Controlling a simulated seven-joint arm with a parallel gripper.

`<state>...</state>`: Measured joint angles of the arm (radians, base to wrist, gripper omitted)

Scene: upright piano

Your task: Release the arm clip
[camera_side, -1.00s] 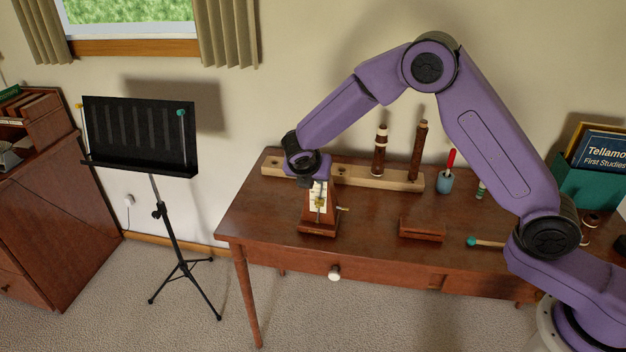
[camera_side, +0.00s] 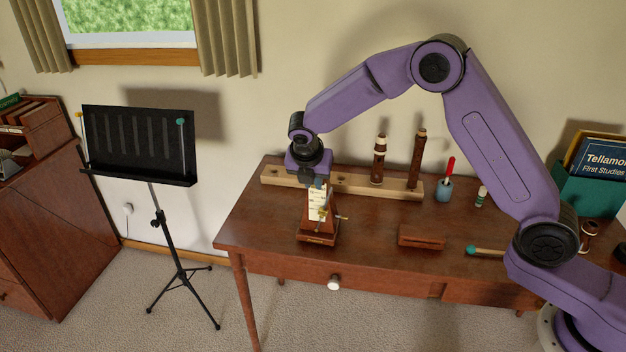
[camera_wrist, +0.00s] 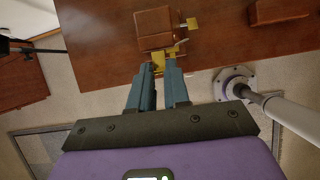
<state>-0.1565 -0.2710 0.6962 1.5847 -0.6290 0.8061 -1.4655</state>
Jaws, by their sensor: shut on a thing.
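A wooden metronome (camera_side: 318,238) with a pale scale face (camera_side: 318,207) stands upright on the desk. A thin pendulum arm with brass parts (camera_side: 323,213) crosses its face at a slant. My gripper (camera_side: 318,184) is at the metronome's top. In the wrist view, my gripper (camera_wrist: 160,72) has its fingers close together at a small brass piece, seemingly the arm clip (camera_wrist: 158,60), beside the metronome's wooden body (camera_wrist: 156,26). The fingertips hide part of the clip. A brass winding key (camera_wrist: 190,23) sticks out at the side.
A wooden rail (camera_side: 272,177) holding woodwind pieces (camera_side: 416,160) lies behind the metronome. A wooden block (camera_side: 421,237), a blue cup (camera_side: 444,190) and a teal-headed stick (camera_side: 487,251) are to the right. The desk's front left is clear. A music stand (camera_side: 140,145) stands left.

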